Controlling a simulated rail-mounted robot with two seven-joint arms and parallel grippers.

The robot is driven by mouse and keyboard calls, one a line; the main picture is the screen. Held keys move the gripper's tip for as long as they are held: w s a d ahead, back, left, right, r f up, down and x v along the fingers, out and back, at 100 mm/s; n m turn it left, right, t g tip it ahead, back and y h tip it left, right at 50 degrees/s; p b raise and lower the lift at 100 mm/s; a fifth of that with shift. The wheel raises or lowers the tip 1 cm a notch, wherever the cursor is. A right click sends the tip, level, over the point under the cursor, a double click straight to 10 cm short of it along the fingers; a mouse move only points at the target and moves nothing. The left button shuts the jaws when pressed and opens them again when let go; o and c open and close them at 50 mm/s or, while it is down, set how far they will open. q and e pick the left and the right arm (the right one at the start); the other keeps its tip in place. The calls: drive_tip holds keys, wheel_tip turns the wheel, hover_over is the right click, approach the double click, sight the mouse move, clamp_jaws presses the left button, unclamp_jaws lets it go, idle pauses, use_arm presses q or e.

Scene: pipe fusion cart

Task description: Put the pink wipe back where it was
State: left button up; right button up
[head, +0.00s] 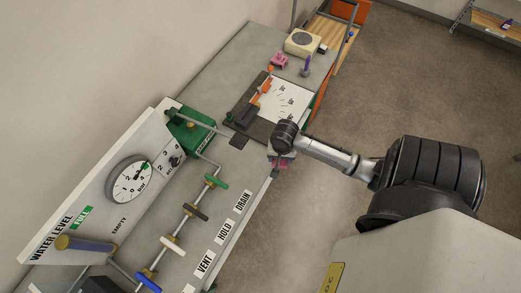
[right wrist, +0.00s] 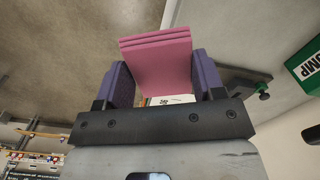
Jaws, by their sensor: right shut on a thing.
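The pink wipe (right wrist: 157,58) is a folded, layered pad between the two purple fingers of my right gripper (right wrist: 162,78) in the right wrist view. In the head view my right gripper (head: 279,166) is at the right front edge of the grey bench, below the dark mat, and is shut on the wipe. Only a bit of pink shows there, so the wipe is mostly hidden by the gripper. My left gripper is not in view.
The grey bench (head: 225,65) carries a dark mat with a white dial sheet (head: 283,101), a pink object (head: 278,60), a cream round-topped device (head: 302,42) and a green pump box (head: 190,131). Valves with coloured handles (head: 195,211) stand nearer. Open floor (head: 410,75) lies to the right.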

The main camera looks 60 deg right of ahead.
drive_tip(key=w+d+f, duration=0.1)
drive_tip(key=w+f, duration=0.1)
drive_tip(key=w, duration=0.1)
drive_tip(key=w+d+f, duration=0.2)
drive_tip(key=w, duration=0.2)
drive_tip(key=w+d+f, duration=0.1)
drive_tip(key=w+f, duration=0.2)
drive_tip(key=shift+w+d+f, duration=0.1)
drive_tip(key=shift+w+d, duration=0.1)
drive_tip(key=shift+f+b, duration=0.3)
drive_tip(key=shift+f, duration=1.65)
drive_tip(key=shift+f, duration=0.2)
drive_tip(key=shift+f, duration=0.35)
drive_tip(key=o, duration=0.9)
